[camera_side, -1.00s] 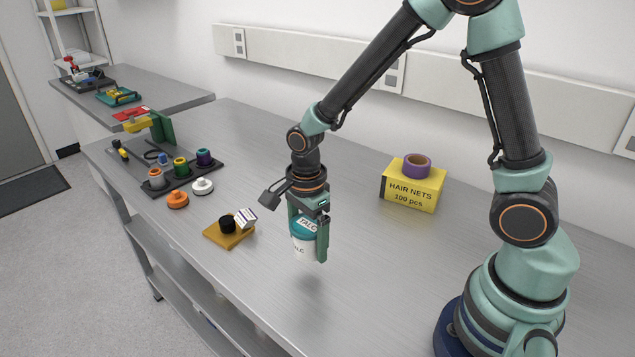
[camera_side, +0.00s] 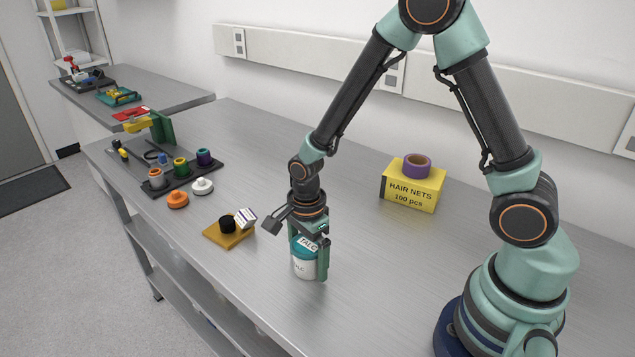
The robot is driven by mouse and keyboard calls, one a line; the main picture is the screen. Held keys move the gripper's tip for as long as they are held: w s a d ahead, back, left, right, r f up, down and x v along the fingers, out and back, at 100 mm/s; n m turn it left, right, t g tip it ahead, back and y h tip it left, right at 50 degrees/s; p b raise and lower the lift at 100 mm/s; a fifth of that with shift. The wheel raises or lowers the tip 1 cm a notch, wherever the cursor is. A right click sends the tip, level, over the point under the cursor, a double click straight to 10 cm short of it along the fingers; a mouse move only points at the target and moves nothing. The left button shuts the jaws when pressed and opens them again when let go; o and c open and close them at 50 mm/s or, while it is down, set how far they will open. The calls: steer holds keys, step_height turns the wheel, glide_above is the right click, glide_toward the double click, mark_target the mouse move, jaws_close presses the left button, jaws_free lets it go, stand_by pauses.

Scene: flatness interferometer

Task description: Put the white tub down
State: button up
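The white tub (camera_side: 304,266) has a teal lid and a TALC label. It is upright, in the middle of the grey bench top (camera_side: 350,310), and its base appears to be at or very near the surface. My gripper (camera_side: 310,262) points down around the tub, with one finger along its right side and the other partly hidden behind it. The gripper looks shut on the tub near the lid.
A mustard block (camera_side: 214,234) with a black knob and a small white box (camera_side: 246,218) lies left of the tub. An orange disc (camera_side: 177,200), a white disc (camera_side: 203,186) and a dark tray (camera_side: 207,172) of spools stand farther left. A yellow hair-nets box (camera_side: 412,188) carries a purple roll (camera_side: 417,166). Bench right of the tub is clear.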

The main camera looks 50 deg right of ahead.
mark_target(307, 244)
step_height(307, 244, up, 12)
steer(key=shift+f, duration=0.15)
steer(key=shift+s+d+r+n, duration=0.1)
steer(key=shift+r+n, duration=0.2)
steer(key=shift+r, duration=0.3)
steer(key=s+d+r+n+t, duration=0.2)
steer(key=r+n, duration=0.3)
steer(key=n, duration=0.4)
steer(key=s+d+r+n+t, duration=0.3)
steer(key=r+n, duration=0.3)
steer(key=n, duration=0.4)
steer(key=shift+s+d+t, duration=0.15)
steer(key=shift+s+t, duration=0.15)
steer(key=shift+s, duration=0.5)
steer(key=shift+r, duration=0.1)
